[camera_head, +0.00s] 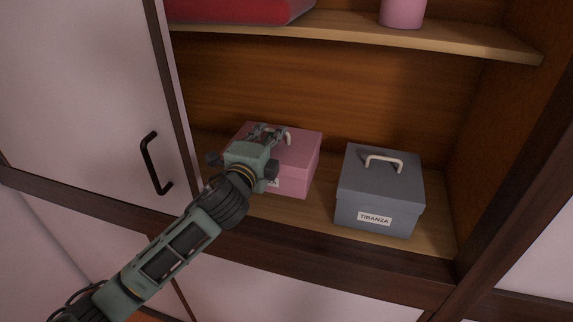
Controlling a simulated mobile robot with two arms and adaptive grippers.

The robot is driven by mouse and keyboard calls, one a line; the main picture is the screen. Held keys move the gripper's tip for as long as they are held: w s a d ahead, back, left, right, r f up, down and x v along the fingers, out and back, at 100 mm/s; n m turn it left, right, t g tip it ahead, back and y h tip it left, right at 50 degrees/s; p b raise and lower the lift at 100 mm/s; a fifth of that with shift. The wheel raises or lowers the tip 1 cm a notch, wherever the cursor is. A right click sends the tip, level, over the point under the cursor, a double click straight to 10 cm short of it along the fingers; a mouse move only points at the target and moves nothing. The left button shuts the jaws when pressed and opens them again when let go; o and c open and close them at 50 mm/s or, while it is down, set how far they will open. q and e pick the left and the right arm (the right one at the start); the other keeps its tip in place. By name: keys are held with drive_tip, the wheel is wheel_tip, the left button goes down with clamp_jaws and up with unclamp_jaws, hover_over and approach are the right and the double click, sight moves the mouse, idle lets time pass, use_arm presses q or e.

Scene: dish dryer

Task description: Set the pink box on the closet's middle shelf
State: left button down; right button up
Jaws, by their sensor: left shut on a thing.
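The pink box (302,158) is in the open closet, on or just above the wooden shelf (318,205), left of a grey box. My left gripper (268,132) reaches over the pink box and is shut on its pale handle; the hand hides much of the box's left side, lid and label. I cannot tell whether the box's underside touches the shelf. My right gripper is not in view.
A grey box (379,191) labelled TIBANZA stands close on the right. An upper shelf (440,39) holds a red item (235,9) and a pink cylinder (402,12). A white door with a black handle (153,163) is at left.

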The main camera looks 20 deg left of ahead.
use_arm(q)
wheel_tip(320, 180, down, 6)
drive_tip(key=shift+f, duration=0.25)
drive_tip(key=shift+s, duration=0.2)
drive_tip(key=shift+f, duration=0.1)
drive_tip(key=shift+w+f, duration=0.1)
drive_tip(key=shift+f, duration=0.05)
drive_tip(key=c, duration=2.2)
unclamp_jaws()
drive_tip(key=shift+f, duration=0.1)
drive_tip(key=o, duration=0.3)
drive_tip(key=shift+s, duration=0.2)
